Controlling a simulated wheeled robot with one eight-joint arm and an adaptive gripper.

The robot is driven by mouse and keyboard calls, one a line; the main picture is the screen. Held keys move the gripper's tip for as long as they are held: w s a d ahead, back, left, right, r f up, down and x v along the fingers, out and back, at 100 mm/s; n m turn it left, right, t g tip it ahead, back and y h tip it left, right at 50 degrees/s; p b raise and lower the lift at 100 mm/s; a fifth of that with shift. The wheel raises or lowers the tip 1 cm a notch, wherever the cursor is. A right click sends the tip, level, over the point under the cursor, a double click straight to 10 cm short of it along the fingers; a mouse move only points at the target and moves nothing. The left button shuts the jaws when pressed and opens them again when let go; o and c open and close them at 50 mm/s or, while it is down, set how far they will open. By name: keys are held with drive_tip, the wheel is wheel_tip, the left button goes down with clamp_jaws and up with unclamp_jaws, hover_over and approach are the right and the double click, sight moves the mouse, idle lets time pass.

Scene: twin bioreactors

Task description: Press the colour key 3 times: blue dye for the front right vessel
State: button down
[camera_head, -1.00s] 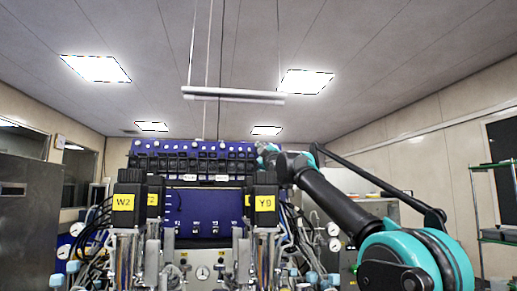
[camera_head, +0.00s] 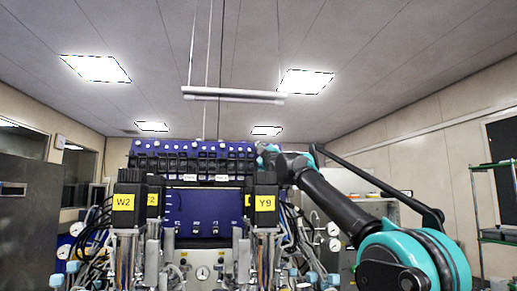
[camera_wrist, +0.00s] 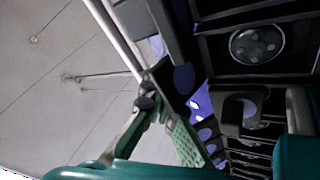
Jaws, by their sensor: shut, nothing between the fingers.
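A dark motor block with a yellow Y9 label (camera_head: 265,203) stands at the front right, and one labelled W2 (camera_head: 123,202) at the front left. Behind them is the blue control unit (camera_head: 200,212), with a row of blue and black modules (camera_head: 190,150) along its top. My gripper (camera_head: 266,150) is at the right end of that row, small and partly unclear. In the wrist view its green-padded fingers (camera_wrist: 158,108) are shut and empty, close beside the blue and black module faces (camera_wrist: 203,105). I cannot tell whether they touch. No colour key can be made out clearly, and the vessels are mostly hidden.
Tubes and cables (camera_head: 92,232) crowd both sides of the motor blocks. A shelf rack (camera_head: 497,235) stands at the far right, and a dark grey cabinet (camera_head: 25,205) at the left.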

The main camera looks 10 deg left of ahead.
drive_tip(key=shift+s+d+r, duration=0.15)
drive_tip(key=shift+s, duration=0.3)
drive_tip(key=shift+s+d+r, duration=0.1)
drive_tip(key=shift+s, duration=0.3)
drive_tip(key=s, duration=0.1)
drive_tip(key=s+d+r, duration=0.1)
drive_tip(key=s, duration=0.2)
drive_tip(key=shift+s+d+r, duration=0.15)
drive_tip(key=shift+s, duration=0.2)
drive_tip(key=shift+w, duration=0.2)
drive_tip(key=shift+w+a+f, duration=0.2)
drive_tip(key=shift+w+a, duration=0.05)
drive_tip(key=shift+w, duration=0.4)
drive_tip(key=shift+w+a+f, duration=0.2)
drive_tip(key=shift+w, duration=0.45)
drive_tip(key=shift+w+a+f, duration=0.15)
drive_tip(key=shift+w+f, duration=0.05)
drive_tip(key=shift+w, duration=0.45)
drive_tip(key=shift+w+a+f, duration=0.1)
drive_tip(key=shift+w, duration=0.25)
